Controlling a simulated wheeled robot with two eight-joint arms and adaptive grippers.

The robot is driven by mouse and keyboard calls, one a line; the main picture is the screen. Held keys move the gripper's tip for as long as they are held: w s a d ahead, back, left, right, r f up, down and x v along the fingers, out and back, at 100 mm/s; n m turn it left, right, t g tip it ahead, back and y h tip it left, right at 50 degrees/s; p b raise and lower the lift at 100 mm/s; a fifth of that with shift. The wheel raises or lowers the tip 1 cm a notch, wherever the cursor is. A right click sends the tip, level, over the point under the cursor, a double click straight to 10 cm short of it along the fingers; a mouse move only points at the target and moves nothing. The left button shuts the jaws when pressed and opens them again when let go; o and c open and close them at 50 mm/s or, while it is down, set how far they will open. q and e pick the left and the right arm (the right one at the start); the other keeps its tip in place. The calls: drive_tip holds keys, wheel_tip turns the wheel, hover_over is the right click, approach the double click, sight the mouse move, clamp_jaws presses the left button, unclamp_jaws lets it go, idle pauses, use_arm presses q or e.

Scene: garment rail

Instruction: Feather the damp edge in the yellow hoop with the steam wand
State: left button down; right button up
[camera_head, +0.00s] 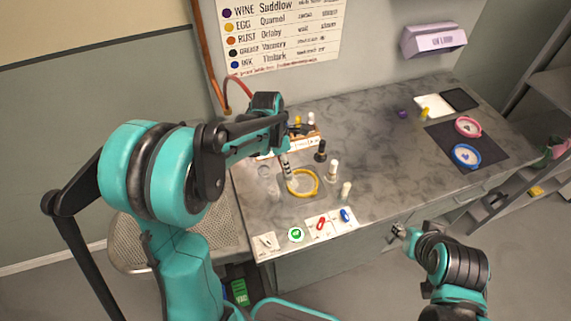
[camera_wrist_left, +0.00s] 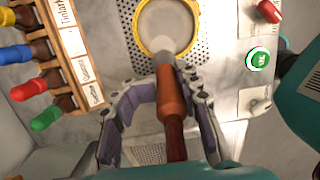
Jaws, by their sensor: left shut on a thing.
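My left gripper (camera_head: 281,148) is shut on the steam wand (camera_head: 287,168), whose pale shaft points down at the counter. In the left wrist view, the wand (camera_wrist_left: 172,98) has a copper-brown handle between the fingers of the gripper (camera_wrist_left: 160,88). The yellow hoop (camera_head: 318,184) lies on the grey counter just below the wand. The hoop (camera_wrist_left: 139,30) frames pale grey cloth in the wrist view, and the wand's silver tip overlaps its near edge. I cannot tell whether they touch or where the damp edge is. My right gripper (camera_head: 399,230) is in front of the counter; its jaws are too small to read.
A rack (camera_wrist_left: 70,45) of coloured-cap bottles stands beside the hoop. A black-topped bottle (camera_head: 320,151) and white bottle (camera_head: 333,171) stand to its right. Pink (camera_head: 468,127) and blue hoops (camera_head: 466,156) lie on a dark mat.

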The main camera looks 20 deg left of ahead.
use_arm(q)
drive_tip(key=shift+s+d, duration=0.35)
drive_tip(key=shift+s, duration=0.25)
drive_tip(key=shift+s+d, duration=0.8)
drive_tip(key=shift+d, duration=0.1)
drive_tip(key=shift+d, duration=0.1)
drive_tip(key=shift+w+d, duration=0.1)
drive_tip(key=shift+d, duration=1.15)
drive_tip(key=shift+w+d, duration=0.1)
